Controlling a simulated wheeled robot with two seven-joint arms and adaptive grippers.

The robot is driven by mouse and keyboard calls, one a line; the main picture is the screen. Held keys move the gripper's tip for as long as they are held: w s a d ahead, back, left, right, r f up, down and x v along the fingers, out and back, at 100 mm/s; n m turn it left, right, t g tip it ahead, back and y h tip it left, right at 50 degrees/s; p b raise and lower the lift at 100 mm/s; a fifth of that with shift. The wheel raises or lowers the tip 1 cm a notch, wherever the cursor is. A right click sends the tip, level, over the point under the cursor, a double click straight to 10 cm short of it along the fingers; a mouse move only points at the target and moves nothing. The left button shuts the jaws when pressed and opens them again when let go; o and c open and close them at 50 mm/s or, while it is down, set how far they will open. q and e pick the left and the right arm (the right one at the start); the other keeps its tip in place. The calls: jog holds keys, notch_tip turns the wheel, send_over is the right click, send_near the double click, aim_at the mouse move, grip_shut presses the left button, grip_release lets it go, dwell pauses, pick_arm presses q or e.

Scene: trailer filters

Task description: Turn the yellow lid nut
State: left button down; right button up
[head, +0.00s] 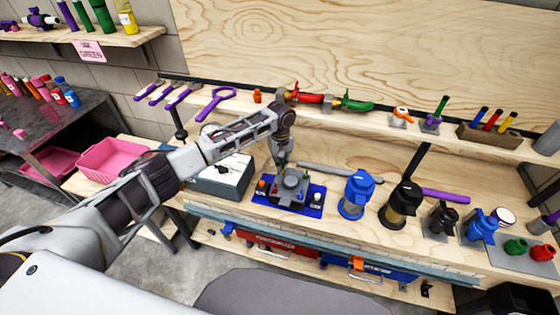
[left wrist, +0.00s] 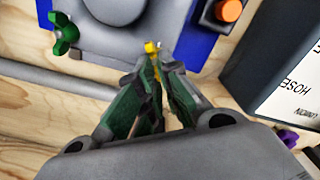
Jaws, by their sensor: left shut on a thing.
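The yellow lid nut (left wrist: 152,46) shows in the left wrist view, at the edge of a grey housing (left wrist: 150,28). My left gripper (left wrist: 156,62) has its fingertips together at the nut and is shut on it. In the head view my left gripper (head: 281,167) reaches down at the back of the grey housing (head: 291,186), which sits on a blue base plate (head: 268,202). The nut is hidden or too small to tell there. My right gripper is not in view.
A dark box with a white label (head: 222,177) stands left of the base plate. A blue-topped filter (head: 357,193) and a black-topped filter (head: 401,205) stand to its right. A grey rod (head: 338,172) lies behind. An upper shelf (head: 370,122) holds valves and tools.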

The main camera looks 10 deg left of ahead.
pick_arm(q)
jog(key=shift+w+d+r+m+p, duration=0.1)
jog(key=shift+d+m+p, duration=0.05)
jog(key=shift+m+p, duration=0.75)
jog(key=shift+d+r+m+p, duration=0.1)
jog(key=shift+d+m+p, duration=0.05)
jog(key=shift+m+p, duration=0.75)
jog(key=shift+d+f+m+p, duration=0.1)
jog(key=shift+d+m+p, duration=0.05)
jog(key=shift+m+p, duration=0.9)
jog(key=shift+f+m, duration=0.1)
jog(key=shift+m, duration=0.45)
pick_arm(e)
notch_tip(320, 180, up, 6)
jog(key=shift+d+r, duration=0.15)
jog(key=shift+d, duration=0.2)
pick_arm(q)
jog(key=c, duration=1.6)
grip_release()
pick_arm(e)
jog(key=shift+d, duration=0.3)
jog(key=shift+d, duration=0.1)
pick_arm(q)
jog(key=shift+n+b, duration=0.35)
jog(key=shift+n, duration=0.05)
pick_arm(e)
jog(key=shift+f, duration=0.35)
